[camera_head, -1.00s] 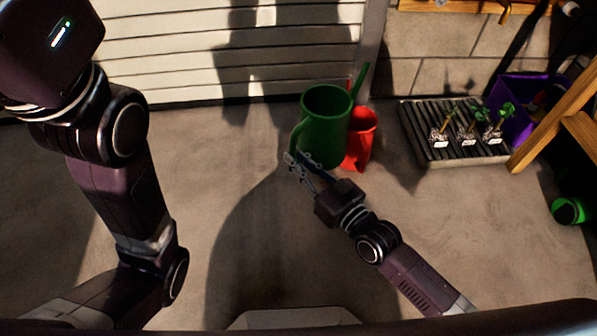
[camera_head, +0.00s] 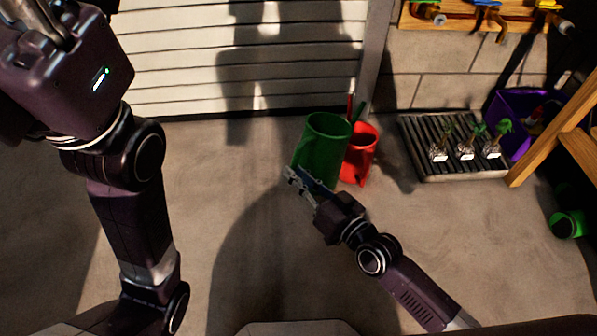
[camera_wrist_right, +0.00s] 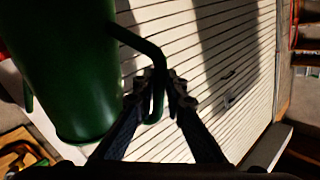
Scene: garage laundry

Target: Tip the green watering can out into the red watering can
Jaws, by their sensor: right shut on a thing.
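The green watering can (camera_head: 324,148) is held in front of the red watering can (camera_head: 361,150) and hides part of its left side. The red can stands upright on the floor. My right gripper (camera_head: 291,174) is shut on the green can's handle; in the right wrist view the fingers (camera_wrist_right: 160,88) pinch the handle beside the green body (camera_wrist_right: 70,70). My left gripper (camera_head: 45,22) is only partly in view at the top left, and its fingertips are cut off.
A ribbed tray (camera_head: 425,165) with several small potted seedlings lies on the right. A slatted shutter (camera_head: 185,65) closes the back. The floor left of the cans is clear.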

